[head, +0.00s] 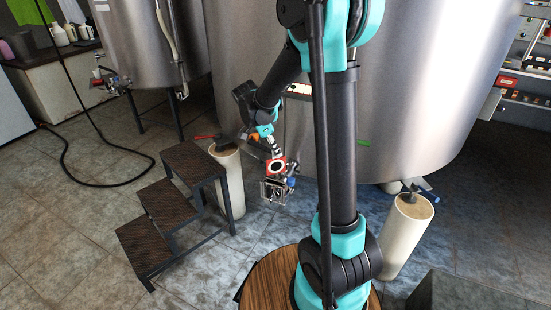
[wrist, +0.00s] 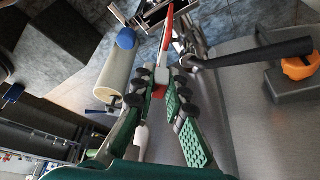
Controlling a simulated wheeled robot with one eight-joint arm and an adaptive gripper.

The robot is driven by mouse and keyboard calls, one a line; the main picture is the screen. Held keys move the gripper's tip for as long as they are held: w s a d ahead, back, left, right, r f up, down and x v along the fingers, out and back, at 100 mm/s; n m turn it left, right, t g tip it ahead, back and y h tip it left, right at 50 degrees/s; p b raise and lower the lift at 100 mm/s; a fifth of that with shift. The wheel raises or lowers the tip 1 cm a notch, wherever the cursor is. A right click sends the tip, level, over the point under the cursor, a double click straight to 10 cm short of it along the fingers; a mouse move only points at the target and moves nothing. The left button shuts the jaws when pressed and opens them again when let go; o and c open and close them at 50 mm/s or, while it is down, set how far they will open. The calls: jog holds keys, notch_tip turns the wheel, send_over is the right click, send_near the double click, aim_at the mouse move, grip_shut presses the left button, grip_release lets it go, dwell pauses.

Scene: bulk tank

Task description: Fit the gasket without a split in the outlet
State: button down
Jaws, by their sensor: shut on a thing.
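My gripper (head: 272,147) is at the front of the large steel tank, low down. It is shut on a thin red piece with a pale ring and a dark centre, which looks like the gasket (head: 276,167). In the wrist view the red piece (wrist: 168,35) shows nearly edge-on beyond the fingertips (wrist: 158,85), with a pale block at its base. The metal outlet fitting (head: 272,190) is just below and behind the gasket in the head view. Metal fitting parts (wrist: 197,45) show beside the red piece in the wrist view. I cannot tell whether gasket and outlet touch.
Dark steps (head: 172,208) stand left of the outlet. A pale cylinder (head: 230,190) with tools on top stands beside them; another (head: 404,240) stands at right. A black handle (wrist: 255,55) and an orange part (wrist: 298,67) are right of my fingers. A hose (head: 95,183) lies on the floor.

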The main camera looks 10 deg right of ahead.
aim_at(275, 158)
jog(key=shift+f, duration=1.85)
jog(key=shift+f, duration=0.1)
jog(key=shift+f, duration=0.15)
jog(key=c, duration=1.6)
grip_release()
jog(key=shift+o, duration=0.2)
jog(key=w+v, duration=0.1)
jog(key=v, duration=1.1)
jog(key=s+d+f+n+t+y, duration=0.1)
jog(key=s+d+f+n, duration=0.1)
jog(key=s+n, duration=0.3)
jog(key=s+d+f+n+t+y, duration=0.1)
jog(key=s+d+f+n+y, duration=0.1)
jog(key=s, duration=0.7)
jog(key=s+d+f+n+t+y, duration=0.1)
jog(key=s+d+f+n, duration=0.3)
jog(key=s+f+n, duration=0.2)
jog(key=s+n, duration=0.2)
jog(key=n, duration=0.1)
jog(key=shift+d+y, duration=0.25)
jog(key=shift+y, duration=0.05)
